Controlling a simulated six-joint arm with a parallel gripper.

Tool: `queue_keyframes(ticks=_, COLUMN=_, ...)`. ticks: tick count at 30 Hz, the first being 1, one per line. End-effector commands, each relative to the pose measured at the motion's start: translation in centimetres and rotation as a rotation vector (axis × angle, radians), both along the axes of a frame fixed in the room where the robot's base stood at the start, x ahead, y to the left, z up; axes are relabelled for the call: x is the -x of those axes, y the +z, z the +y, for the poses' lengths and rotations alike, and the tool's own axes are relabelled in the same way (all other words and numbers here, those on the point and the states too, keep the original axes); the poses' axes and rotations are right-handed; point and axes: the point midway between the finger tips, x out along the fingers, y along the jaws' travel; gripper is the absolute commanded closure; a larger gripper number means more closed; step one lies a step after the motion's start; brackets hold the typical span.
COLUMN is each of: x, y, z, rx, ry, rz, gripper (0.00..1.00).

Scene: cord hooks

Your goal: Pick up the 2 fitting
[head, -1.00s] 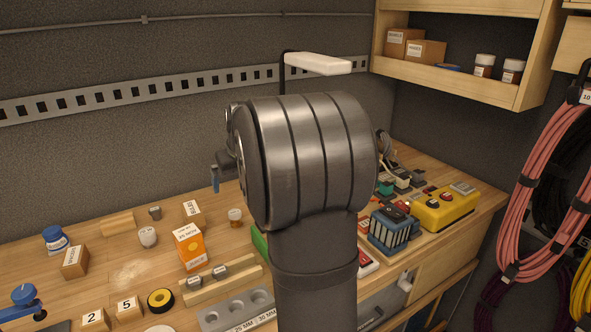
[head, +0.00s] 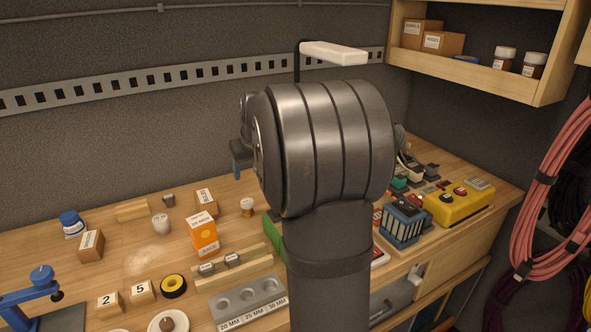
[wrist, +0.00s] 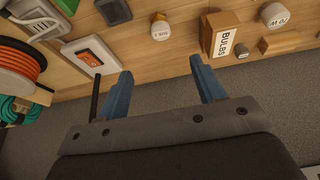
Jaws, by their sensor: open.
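A small wooden block marked 2 (head: 108,303) sits at the front left of the bench in the head view. It stands beside a similar block marked 5 (head: 140,293). Two small grey metal pieces (head: 207,268) rest on a wooden rail to the right of these blocks. My gripper is open and empty in the wrist view (wrist: 160,66), its blue fingers spread over the back part of the bench and the dark wall. In the head view it is mostly hidden behind my arm. The block marked 2 does not show in the wrist view.
A black-and-yellow tape roll (head: 173,286), a grey holed block (head: 248,300) and an orange box (head: 203,234) stand near the blocks. A blue clamp-like tool (head: 38,287) is at far left. A BULBS box (wrist: 221,37) lies near my fingers. Clear bench lies left of the orange box.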

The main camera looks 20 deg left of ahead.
Motion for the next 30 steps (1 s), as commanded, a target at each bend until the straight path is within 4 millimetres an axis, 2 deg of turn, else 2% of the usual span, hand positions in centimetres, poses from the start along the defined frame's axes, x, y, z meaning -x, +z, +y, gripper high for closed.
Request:
queue_keyframes(ticks=8, x=-0.7, y=0.0, z=0.4, rx=0.028, ry=0.059, rz=0.008, gripper=0.38)
queue_keyframes(ticks=18, x=-4.4, y=-0.3, z=2.6, rx=0.202, ry=0.560, rz=0.084, gripper=0.38)
queue_keyframes(ticks=23, x=-4.9, y=-0.4, z=3.0, rx=0.229, ry=0.689, rz=0.104, gripper=0.38)
queue_keyframes(ticks=26, x=-5.0, y=-1.3, z=3.1, rx=0.234, ry=0.710, rz=0.110, gripper=0.38)
queue_keyframes(ticks=30, x=-4.9, y=-3.9, z=3.5, rx=0.234, ry=0.710, rz=0.111, gripper=0.38)
